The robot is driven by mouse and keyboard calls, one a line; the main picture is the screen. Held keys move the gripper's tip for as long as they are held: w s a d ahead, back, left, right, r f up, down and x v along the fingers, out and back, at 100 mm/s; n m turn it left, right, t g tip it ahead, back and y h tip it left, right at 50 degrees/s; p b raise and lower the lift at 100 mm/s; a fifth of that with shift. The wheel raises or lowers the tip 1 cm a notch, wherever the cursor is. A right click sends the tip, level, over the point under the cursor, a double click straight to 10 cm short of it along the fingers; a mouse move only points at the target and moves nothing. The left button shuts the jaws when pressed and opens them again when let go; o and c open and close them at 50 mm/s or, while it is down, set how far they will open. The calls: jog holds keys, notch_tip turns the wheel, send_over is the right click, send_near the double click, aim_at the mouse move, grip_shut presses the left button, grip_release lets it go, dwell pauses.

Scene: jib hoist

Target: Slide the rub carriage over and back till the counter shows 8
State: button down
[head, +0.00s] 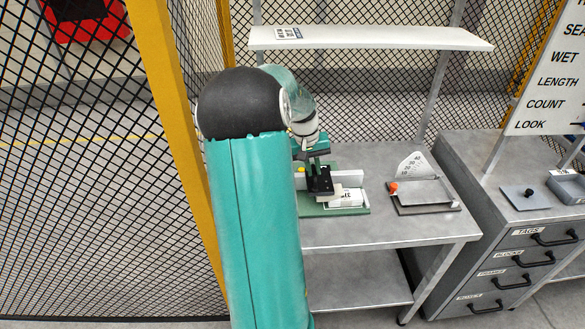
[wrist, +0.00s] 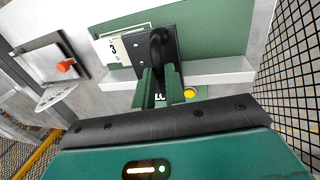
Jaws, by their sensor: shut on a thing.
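The rub carriage (head: 321,181) is a black block with an upright handle, on a green base board (head: 355,211) with a white rail (head: 350,178). In the wrist view the carriage (wrist: 177,52) sits by the rail (wrist: 220,72), left of the rail's middle. My gripper (wrist: 159,72) is shut on the carriage handle (wrist: 157,42). A white card (wrist: 118,46) beside the carriage bears a dark mark like a 3; I cannot tell whether it is the counter. A yellow button (wrist: 190,92) is near the rail. My arm hides the board's left part in the head view.
A scale device with an orange knob (head: 393,188) stands right of the board on the grey bench (head: 425,231). A white shelf (head: 370,38) is above. A drawer cabinet (head: 530,235) stands at the right, mesh fencing (head: 90,200) at the left.

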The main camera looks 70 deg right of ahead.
aim_at(331, 182)
jog(key=s+d, duration=0.1)
jog(key=s, duration=0.2)
jog(key=s+d, duration=0.1)
jog(key=s, duration=0.1)
jog(key=shift+s+d, duration=0.2)
jog(key=shift+d, duration=0.15)
jog(key=c, duration=1.5)
grip_release()
jog(key=shift+s+d, duration=0.1)
jog(key=shift+s, duration=0.05)
jog(key=shift+o, duration=0.2)
jog(key=shift+w, duration=0.2)
jog(key=shift+r, duration=0.35)
notch_tip(331, 182, up, 13)
jog(key=w+a, duration=0.1)
jog(key=w, duration=0.1)
jog(key=shift+w+a, duration=0.2)
